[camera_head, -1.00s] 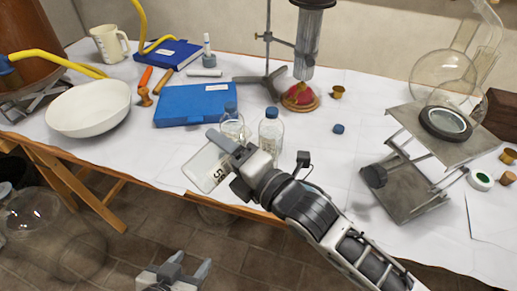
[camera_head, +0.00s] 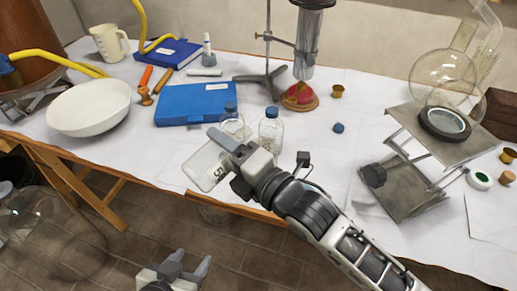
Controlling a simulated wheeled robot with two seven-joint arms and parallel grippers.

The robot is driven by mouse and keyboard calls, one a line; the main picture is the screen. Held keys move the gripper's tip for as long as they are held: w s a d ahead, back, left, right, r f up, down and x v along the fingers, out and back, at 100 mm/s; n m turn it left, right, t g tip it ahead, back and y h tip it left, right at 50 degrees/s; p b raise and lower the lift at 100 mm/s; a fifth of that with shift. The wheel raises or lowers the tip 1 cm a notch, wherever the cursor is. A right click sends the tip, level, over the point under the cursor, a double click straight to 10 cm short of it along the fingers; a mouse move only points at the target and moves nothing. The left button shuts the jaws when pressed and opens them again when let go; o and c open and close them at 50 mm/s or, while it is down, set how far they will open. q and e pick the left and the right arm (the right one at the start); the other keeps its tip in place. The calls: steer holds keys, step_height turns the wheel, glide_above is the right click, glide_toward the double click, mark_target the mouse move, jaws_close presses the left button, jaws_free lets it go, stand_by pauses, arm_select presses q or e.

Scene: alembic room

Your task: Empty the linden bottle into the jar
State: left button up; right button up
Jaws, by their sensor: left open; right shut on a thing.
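My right gripper (camera_head: 230,145) is shut on a clear, pale vessel (camera_head: 201,167) with dark figures on its side. It is held tilted at the table's front edge, its open end hard to make out. Two clear bottles with blue caps stand just behind, one partly hidden by the gripper (camera_head: 231,122) and one to its right (camera_head: 270,131). I cannot read a name on any, so I cannot tell which is the linden bottle or the jar. A loose blue cap (camera_head: 338,128) lies to the right. My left gripper (camera_head: 186,267) is open and empty, low in front of the table.
A white bowl (camera_head: 88,108) and a blue case (camera_head: 194,104) stand left. A stand (camera_head: 265,84) with a metal cylinder rises at the back. A metal lab jack (camera_head: 410,192) bearing glassware stands right.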

steer(key=shift+r+m+p, duration=0.5)
steer(key=shift+m+p, duration=0.25)
steer(key=shift+m, duration=0.05)
stand_by(2.3)
steer(key=shift+w+d+r+m+p, duration=0.1)
steer(key=shift+r+m+p, duration=0.4)
steer(key=shift+m+p, duration=0.4)
steer(key=shift+w+d+r+m+p, duration=0.1)
steer(key=shift+r+m+p, duration=0.35)
steer(key=shift+m+p, duration=0.45)
stand_by(3.1)
